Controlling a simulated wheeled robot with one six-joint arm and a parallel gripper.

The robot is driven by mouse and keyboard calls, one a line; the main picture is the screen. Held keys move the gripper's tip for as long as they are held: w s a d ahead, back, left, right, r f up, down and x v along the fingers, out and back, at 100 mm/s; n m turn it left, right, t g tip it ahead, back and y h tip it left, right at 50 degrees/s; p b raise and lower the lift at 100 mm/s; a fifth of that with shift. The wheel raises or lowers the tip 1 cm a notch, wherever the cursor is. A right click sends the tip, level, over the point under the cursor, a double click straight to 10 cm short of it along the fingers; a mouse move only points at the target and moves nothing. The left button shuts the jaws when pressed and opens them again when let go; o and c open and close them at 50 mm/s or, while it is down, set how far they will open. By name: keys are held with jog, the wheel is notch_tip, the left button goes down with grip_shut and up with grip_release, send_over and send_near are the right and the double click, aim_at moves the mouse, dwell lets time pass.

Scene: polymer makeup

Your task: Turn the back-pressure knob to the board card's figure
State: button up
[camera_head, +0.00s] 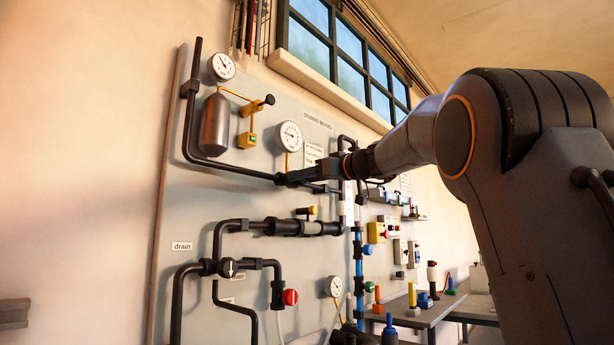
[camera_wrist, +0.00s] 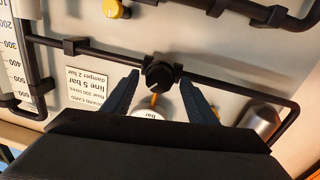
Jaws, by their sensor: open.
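In the wrist view, a round black knob (camera_wrist: 159,74) with a light pointer mark sits on a black pipe. I take it for the back-pressure knob. My gripper (camera_wrist: 161,71) is open, with one finger on each side of the knob; small gaps seem to show, though contact is hard to judge. The board card (camera_wrist: 86,82) appears upside down and reads "line 5 bar" and "damper 2 bar", with a flow line near 300. In the head view my gripper (camera_head: 296,178) reaches the pipe just below a white gauge (camera_head: 289,136), hiding most of the knob.
The gauge marked "bar" (camera_wrist: 155,108) is partly covered by my gripper in the wrist view. A red knob (camera_head: 290,297) is lower down. A bench (camera_head: 436,312) stands at right.

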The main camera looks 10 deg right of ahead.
jog(key=shift+w, duration=0.1)
jog(key=c, duration=1.1)
jog(key=shift+o, duration=0.2)
